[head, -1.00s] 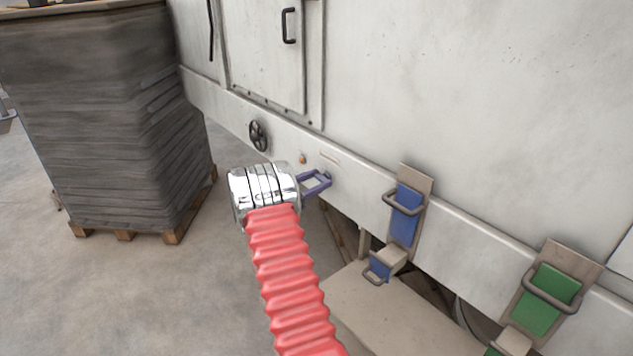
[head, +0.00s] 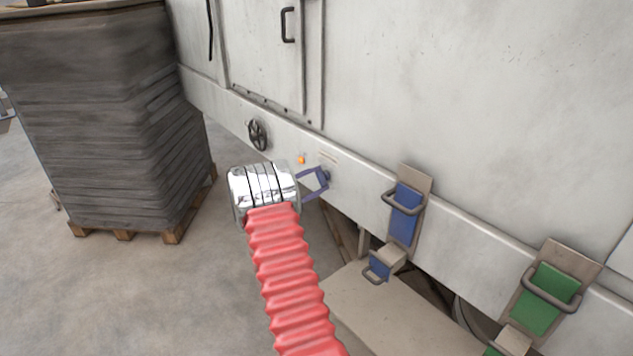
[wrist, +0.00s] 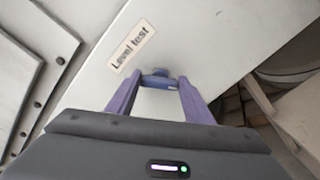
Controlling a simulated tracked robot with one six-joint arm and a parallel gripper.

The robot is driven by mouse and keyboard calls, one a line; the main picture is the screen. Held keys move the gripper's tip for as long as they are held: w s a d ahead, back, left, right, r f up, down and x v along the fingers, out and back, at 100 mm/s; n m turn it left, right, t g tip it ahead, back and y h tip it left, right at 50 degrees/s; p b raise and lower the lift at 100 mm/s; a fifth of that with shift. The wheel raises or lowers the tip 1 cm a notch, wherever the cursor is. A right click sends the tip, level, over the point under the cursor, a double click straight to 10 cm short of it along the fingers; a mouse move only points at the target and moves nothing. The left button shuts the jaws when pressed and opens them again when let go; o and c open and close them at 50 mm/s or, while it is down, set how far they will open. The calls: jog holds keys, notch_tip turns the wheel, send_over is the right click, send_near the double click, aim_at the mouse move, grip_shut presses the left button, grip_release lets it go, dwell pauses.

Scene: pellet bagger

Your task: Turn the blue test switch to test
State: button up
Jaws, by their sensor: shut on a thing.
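The blue test switch (wrist: 160,82) is on the machine's pale lower rail, beside a label reading "Level test" (wrist: 132,46) in the wrist view. My gripper (wrist: 161,88) has two purple fingers, and their tips are shut on the switch from both sides. In the head view my gripper (head: 323,178) reaches the rail to the right of my silver wrist, and the switch is mostly hidden by the fingers. A small orange lamp (head: 301,160) glows on the rail just above and left of the gripper.
A black handwheel (head: 258,135) is on the rail to the left. A blue clamp (head: 405,214) and a green clamp (head: 548,300) are to the right, above a beige shelf (head: 395,312). A tall grey stack (head: 95,120) on a pallet stands at left.

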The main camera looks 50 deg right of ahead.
jog(key=shift+s+m, duration=0.1)
jog(key=shift+m, duration=0.5)
jog(key=shift+f, duration=0.1)
jog(key=o, duration=1.1)
jog(key=shift+c, duration=0.2)
jog(key=v, duration=1.4)
jog(key=shift+d, duration=0.1)
